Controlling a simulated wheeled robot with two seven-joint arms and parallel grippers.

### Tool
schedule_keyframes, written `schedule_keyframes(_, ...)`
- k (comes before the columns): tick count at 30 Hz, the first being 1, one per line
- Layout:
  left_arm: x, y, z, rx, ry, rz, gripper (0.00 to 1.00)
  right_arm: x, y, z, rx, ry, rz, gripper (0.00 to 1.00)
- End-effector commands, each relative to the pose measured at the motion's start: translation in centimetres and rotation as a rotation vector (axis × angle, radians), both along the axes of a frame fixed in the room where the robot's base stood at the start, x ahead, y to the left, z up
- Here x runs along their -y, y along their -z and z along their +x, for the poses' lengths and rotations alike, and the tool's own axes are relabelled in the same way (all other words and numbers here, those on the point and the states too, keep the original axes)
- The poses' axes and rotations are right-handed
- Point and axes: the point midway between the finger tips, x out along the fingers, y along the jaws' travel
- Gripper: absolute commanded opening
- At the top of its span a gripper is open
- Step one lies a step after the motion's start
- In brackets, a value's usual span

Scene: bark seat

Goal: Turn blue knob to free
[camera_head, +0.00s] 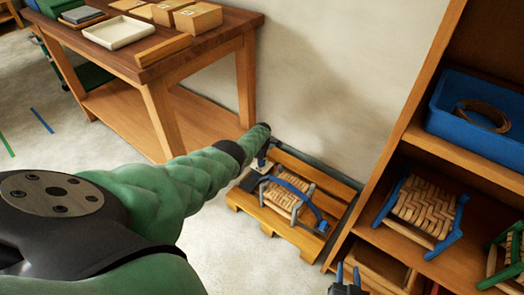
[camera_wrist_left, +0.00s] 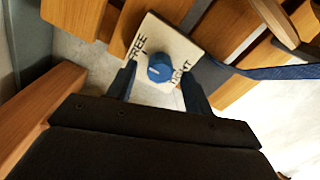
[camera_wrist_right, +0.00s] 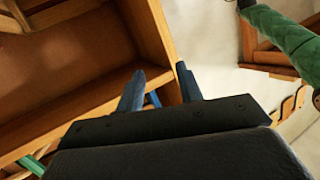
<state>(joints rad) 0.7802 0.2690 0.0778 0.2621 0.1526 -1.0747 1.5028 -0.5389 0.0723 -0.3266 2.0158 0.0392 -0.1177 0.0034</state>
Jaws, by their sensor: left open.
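In the left wrist view the blue knob (camera_wrist_left: 158,67) sits on a white plate (camera_wrist_left: 148,38) lettered FREE on the left and TIGHT on the right. A short pale mark shows on the knob's top. My left gripper (camera_wrist_left: 158,85) is open, with one finger on either side of the knob; I cannot tell whether they touch it. In the head view my left gripper (camera_head: 262,158) is over the back left of the wooden pallet (camera_head: 280,232), and the knob cannot be made out there. My right gripper (camera_head: 347,280) is open and empty; it also shows in the right wrist view (camera_wrist_right: 160,82).
A small woven seat (camera_head: 281,198) lies on the pallet under a blue strap (camera_head: 300,190). A wooden shelf on the right holds a blue bin (camera_head: 450,125) and a woven stool (camera_head: 425,205). A workbench (camera_head: 195,45) stands at the back left, and the wall is close behind the pallet.

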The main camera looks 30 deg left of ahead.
Motion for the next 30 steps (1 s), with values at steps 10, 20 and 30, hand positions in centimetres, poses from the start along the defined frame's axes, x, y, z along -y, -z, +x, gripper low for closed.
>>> schedule_keyframes(10, 0.0, -0.8, 0.0, 0.001, 0.000, 0.000, 0.51, 0.3, 6.3, -3.0, -0.201, -0.017, -0.043, 0.36)
schedule_keyframes(20, 0.0, -2.0, 0.0, 0.000, 0.000, 0.000, 0.51, 0.7, 11.5, -6.8, -0.399, -0.037, -0.082, 0.36)
schedule_keyframes(30, 0.0, -3.2, 0.0, 0.000, -0.001, 0.000, 0.51, 1.4, 16.3, -11.6, -0.600, -0.057, -0.121, 0.36)
